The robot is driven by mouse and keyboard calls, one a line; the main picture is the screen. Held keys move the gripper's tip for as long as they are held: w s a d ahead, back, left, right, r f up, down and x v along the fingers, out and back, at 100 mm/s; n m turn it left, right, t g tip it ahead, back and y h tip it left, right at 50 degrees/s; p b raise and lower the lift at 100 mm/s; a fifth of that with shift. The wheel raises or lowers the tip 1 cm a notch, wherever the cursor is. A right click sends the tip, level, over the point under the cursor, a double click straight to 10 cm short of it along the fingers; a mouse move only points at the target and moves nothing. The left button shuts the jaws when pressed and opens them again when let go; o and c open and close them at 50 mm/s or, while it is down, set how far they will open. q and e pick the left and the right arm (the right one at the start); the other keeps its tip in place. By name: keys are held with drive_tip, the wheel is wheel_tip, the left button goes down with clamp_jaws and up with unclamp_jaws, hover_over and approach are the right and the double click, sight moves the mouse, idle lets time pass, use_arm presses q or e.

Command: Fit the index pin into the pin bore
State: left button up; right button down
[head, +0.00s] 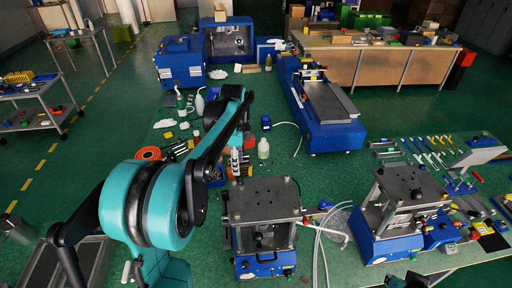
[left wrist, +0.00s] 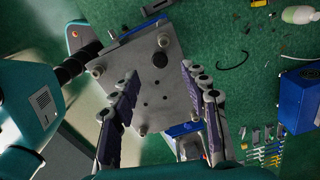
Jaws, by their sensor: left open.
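My left gripper (head: 236,165) hangs over the back left corner of the middle press (head: 262,196). In the left wrist view my left gripper (left wrist: 159,72) is open, its two fingers spread, with nothing seen between them. Beyond the fingers is a grey metal plate (left wrist: 150,92) with corner bolts, a larger dark round hole (left wrist: 160,60) and several small holes. I cannot tell which hole, if any, is the pin bore. I cannot make out the index pin in either view. My right gripper is not recognisable in these views.
A second press (head: 405,190) stands to the right, with hand tools laid out behind it. A white-capped bottle (head: 263,148) and a blue bin (head: 215,173) are close to my left gripper. Clear tubing (head: 318,235) lies between the presses.

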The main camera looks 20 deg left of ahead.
sight(238, 177)
use_arm(q)
drive_tip(key=shift+f, duration=0.2)
wheel_tip(238, 177, down, 7)
drive_tip(key=shift+f, duration=0.2)
clamp_jaws()
drive_tip(key=c, duration=0.8)
unclamp_jaws()
clamp_jaws()
drive_tip(key=shift+d, duration=0.1)
drive_tip(key=shift+y+b, duration=0.4)
drive_tip(key=shift+y, duration=0.7)
drive_tip(key=shift+r, duration=0.1)
